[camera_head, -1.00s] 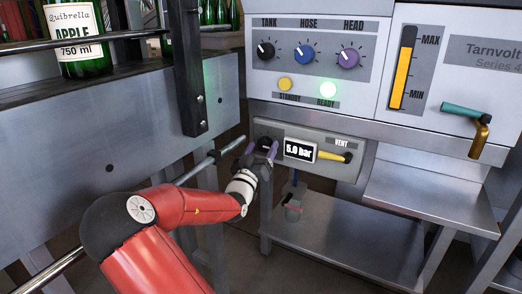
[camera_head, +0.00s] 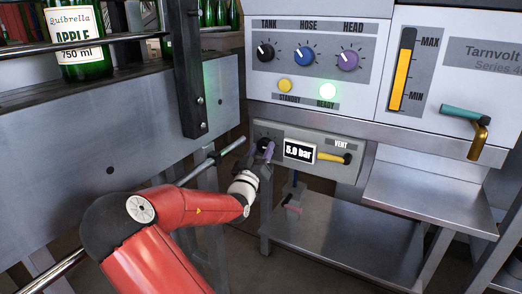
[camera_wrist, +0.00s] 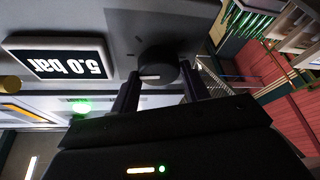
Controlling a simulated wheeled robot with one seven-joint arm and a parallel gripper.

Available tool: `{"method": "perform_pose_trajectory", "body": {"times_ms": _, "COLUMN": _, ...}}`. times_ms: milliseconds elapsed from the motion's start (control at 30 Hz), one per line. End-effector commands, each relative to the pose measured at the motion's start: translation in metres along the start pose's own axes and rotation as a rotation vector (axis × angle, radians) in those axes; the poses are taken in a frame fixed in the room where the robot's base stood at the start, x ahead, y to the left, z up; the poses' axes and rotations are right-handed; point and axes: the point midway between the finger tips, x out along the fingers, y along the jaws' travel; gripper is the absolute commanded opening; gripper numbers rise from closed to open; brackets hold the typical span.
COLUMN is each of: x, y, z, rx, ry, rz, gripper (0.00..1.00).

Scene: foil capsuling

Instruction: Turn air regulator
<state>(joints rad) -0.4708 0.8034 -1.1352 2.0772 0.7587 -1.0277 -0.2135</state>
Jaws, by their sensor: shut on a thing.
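The air regulator is a round black knob on the grey panel, left of the display; in the wrist view the knob (camera_wrist: 158,68) shows a pale pointer line. My gripper (camera_head: 264,148) is at this knob, with its two dark fingers (camera_wrist: 158,88) on either side, shut on it. The fingers hide part of the knob in the head view. The pressure display (camera_head: 299,151) reads 5.0 bar, and it also shows in the wrist view (camera_wrist: 60,62).
A yellow vent lever (camera_head: 334,157) sits right of the display. Above are the TANK, HOSE and HEAD knobs (camera_head: 306,54) and a lit green READY lamp (camera_head: 328,91). A metal conveyor side (camera_head: 100,150) stands left of my arm.

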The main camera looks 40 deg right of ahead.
Motion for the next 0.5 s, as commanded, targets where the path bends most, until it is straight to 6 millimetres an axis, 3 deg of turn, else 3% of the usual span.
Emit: {"method": "perform_pose_trajectory", "body": {"times_ms": 500, "x": 0.0012, "y": 0.0036, "z": -0.0034, "rx": -0.419, "ry": 0.0, "rz": -0.174, "gripper": 0.23}}
